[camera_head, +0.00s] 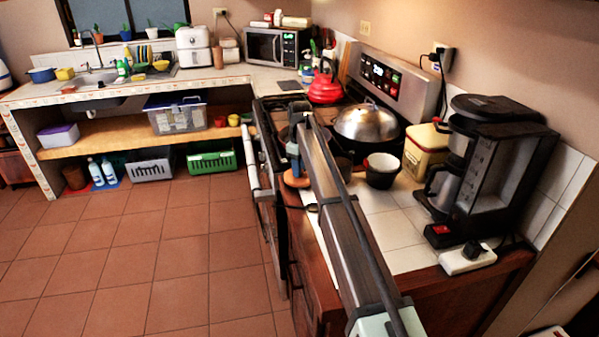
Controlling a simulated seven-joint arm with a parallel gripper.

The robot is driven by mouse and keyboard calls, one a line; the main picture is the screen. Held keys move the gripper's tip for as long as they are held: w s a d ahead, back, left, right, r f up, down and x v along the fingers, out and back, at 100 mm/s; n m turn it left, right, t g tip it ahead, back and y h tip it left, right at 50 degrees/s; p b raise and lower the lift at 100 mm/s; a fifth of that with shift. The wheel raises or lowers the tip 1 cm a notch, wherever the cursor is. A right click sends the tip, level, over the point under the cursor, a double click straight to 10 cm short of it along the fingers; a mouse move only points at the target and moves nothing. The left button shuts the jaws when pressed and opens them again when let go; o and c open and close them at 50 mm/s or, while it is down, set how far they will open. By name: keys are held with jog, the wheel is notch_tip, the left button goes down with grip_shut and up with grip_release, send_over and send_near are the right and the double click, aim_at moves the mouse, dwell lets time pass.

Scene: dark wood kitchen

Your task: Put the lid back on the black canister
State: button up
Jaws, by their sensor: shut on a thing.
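My gripper (294,168) points down over the counter's front edge, left of the black canister. It is shut on a round orange-brown lid (297,181), held roughly flat. The black canister (381,177) stands upright on the white-tiled counter, to the right of the lid and apart from it. Its top is open and shows a pale inside. My arm crosses the picture between the lid and the canister and hides part of the counter there.
A yellowish tin (426,152) stands right behind the canister, with a black coffee maker (490,165) farther right. A wok with a domed steel lid (367,122) and a red kettle (325,84) are on the stove behind. Bare tiles (407,228) lie in front of the canister.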

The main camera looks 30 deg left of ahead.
notch_tip(320, 180, up, 7)
jog(key=shift+w+r, duration=0.1)
jog(key=shift+w+d+r, duration=3.25)
jog(key=shift+w+d, duration=1.2)
jog(key=shift+d, duration=0.95)
notch_tip(320, 180, down, 6)
jog(key=shift+f, duration=0.15)
jog(key=shift+f, duration=0.15)
jog(key=o, duration=1.6)
jog(key=shift+r, duration=3.5)
